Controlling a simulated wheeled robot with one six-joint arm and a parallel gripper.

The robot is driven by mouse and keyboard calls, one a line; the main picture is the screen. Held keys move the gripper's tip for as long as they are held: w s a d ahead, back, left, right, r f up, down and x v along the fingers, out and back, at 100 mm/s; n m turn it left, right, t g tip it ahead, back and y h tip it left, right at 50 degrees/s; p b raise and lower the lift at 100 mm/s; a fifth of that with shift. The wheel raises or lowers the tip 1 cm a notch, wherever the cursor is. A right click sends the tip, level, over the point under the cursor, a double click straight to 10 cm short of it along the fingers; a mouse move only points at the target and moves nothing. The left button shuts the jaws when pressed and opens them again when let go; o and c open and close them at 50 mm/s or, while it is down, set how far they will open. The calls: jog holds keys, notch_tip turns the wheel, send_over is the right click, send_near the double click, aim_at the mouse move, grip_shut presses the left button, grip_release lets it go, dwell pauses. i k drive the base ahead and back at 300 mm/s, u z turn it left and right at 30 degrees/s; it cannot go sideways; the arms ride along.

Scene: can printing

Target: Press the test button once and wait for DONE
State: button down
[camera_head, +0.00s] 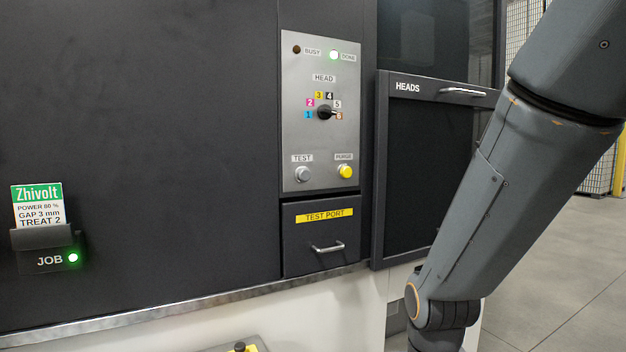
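The control panel (296,130) is a grey plate on the dark machine front. The round grey TEST button (303,174) sits at its lower left, under the TEST label. Nothing touches it. The DONE lamp (334,56) at the top right glows bright whitish green. The BUSY lamp (297,49) beside it is dark. The HEAD selector knob (325,112) points right, toward the orange 6 mark. My arm comes down from the upper right, and my gripper is out of the picture below.
The yellow PURGE button (346,172) is right of TEST. Below is the closed TEST PORT drawer (315,232). The HEADS door (428,165) stands right, partly behind my arm. A JOB holder (40,238) with a Zhivolt card (38,206) and lit green lamp (73,258) is left.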

aim_at(304, 175)
jog(key=k, duration=0.3)
jog(key=z, duration=3)
jog(key=k, duration=1.15)
jog(key=u, duration=1.75)
jog(key=i, duration=0.5)
jog(key=u, duration=0.05)
